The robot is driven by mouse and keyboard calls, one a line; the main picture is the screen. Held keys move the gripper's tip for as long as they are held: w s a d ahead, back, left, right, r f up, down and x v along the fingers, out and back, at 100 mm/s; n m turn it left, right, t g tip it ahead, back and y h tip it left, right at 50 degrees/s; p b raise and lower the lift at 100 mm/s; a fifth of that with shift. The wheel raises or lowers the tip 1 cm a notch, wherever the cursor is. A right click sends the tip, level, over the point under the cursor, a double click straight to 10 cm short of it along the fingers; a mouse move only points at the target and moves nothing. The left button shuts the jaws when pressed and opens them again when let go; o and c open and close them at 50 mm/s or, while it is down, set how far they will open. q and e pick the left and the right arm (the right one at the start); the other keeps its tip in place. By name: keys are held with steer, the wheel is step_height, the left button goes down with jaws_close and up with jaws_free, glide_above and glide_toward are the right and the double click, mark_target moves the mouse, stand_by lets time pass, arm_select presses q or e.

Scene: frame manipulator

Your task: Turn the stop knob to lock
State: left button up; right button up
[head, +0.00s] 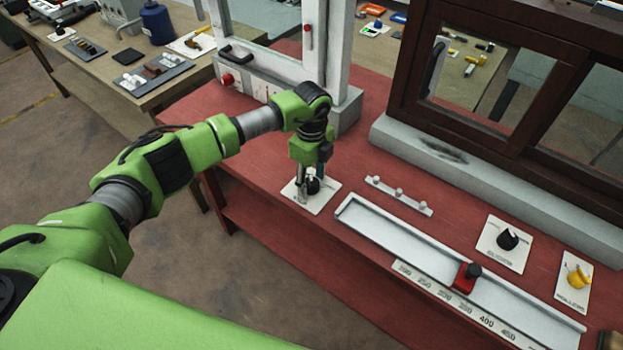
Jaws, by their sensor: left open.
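A black knob (313,186) stands on a white plate (326,197) near the front edge of the red bench. My left gripper (309,185) points down over this plate, open, with its fingers at either side of the knob; I cannot tell whether they touch it. The fingers partly hide the knob, and no label on its plate can be read. A red slider with a black knob (474,270) sits on a metal rail with a number scale. Another black knob (508,239) is on a white plate at the right. Which one is the stop knob is not clear. My right gripper is not in view.
A white frame (340,60) and a brown window frame (480,120) stand behind. A yellow knob (577,277) is at far right.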

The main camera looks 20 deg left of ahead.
mark_target(312, 180)
arm_select(q)
step_height(312, 180, up, 12)
stand_by(0.4)
steer(key=shift+f, duration=0.1)
